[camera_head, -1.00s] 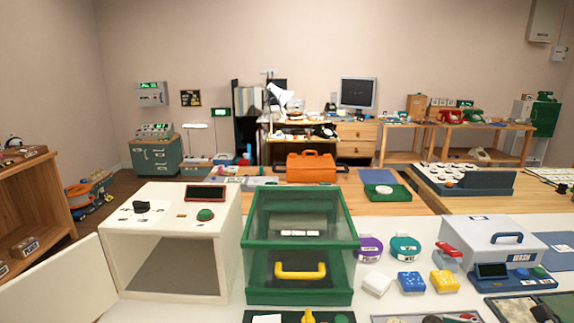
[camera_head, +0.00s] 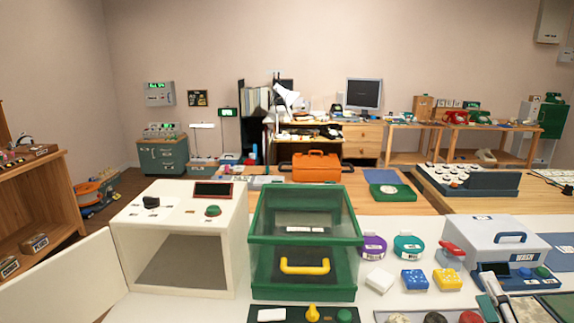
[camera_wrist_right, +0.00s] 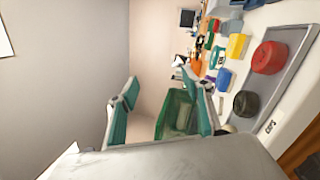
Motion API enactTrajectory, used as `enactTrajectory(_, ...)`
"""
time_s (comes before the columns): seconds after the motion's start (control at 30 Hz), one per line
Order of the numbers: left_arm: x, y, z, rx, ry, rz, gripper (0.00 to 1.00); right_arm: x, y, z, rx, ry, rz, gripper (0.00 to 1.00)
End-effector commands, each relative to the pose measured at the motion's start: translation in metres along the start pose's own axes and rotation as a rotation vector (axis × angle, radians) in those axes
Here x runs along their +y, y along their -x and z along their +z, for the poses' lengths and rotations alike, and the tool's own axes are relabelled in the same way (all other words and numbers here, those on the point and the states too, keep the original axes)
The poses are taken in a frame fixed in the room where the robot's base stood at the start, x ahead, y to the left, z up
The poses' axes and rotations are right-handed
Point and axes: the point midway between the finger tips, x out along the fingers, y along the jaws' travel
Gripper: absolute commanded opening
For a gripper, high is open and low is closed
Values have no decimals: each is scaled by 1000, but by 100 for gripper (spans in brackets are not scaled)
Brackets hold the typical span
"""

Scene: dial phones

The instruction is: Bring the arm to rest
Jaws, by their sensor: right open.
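My right gripper (camera_head: 492,290) enters at the lower right corner of the head view, only partly in frame. It is in front of the grey box marked WASH (camera_head: 492,240). In the right wrist view my right gripper (camera_wrist_right: 160,108) shows two teal-padded fingers standing apart, with nothing between them in grip. Beyond the fingers is a green glass-sided case (camera_wrist_right: 176,112). My left gripper is in neither view.
A cream box with an open door (camera_head: 180,240) and the green case with a yellow handle (camera_head: 305,267) stand on the white table. Blue (camera_head: 414,280) and yellow (camera_head: 447,279) blocks lie right of it. A tray (camera_wrist_right: 285,65) holds red and black round pieces.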

Motion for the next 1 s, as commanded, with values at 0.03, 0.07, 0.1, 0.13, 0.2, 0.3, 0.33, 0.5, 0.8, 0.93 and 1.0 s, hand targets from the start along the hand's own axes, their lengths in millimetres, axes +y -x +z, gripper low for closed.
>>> enactTrajectory(0.03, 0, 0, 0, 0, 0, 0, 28, -14, 7, 4, -50, -79, -62, 49)
enactTrajectory(0.07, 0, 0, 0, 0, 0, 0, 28, -24, 12, 7, -82, -128, -104, 49)
enactTrajectory(0.1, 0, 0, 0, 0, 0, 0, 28, -37, 19, 9, -125, -190, -162, 49)
enactTrajectory(0.13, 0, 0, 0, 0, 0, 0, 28, -48, 25, 10, -155, -235, -206, 49)
enactTrajectory(0.2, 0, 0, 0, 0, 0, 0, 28, -73, 42, 9, -222, -335, -314, 49)
enactTrajectory(0.3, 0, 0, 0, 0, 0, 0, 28, -108, 72, 1, -310, -462, -476, 49)
enactTrajectory(0.33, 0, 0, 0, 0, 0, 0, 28, -117, 82, -3, -332, -492, -521, 49)
enactTrajectory(0.5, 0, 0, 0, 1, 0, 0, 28, -150, 125, -23, -414, -602, -718, 49)
enactTrajectory(0.8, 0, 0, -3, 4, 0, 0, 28, -177, 182, -53, -486, -690, -950, 49)
enactTrajectory(0.93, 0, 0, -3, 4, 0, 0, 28, -182, 204, -65, -506, -710, -1035, 49)
enactTrajectory(1.0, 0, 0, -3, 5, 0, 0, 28, -185, 216, -71, -515, -718, -1080, 49)
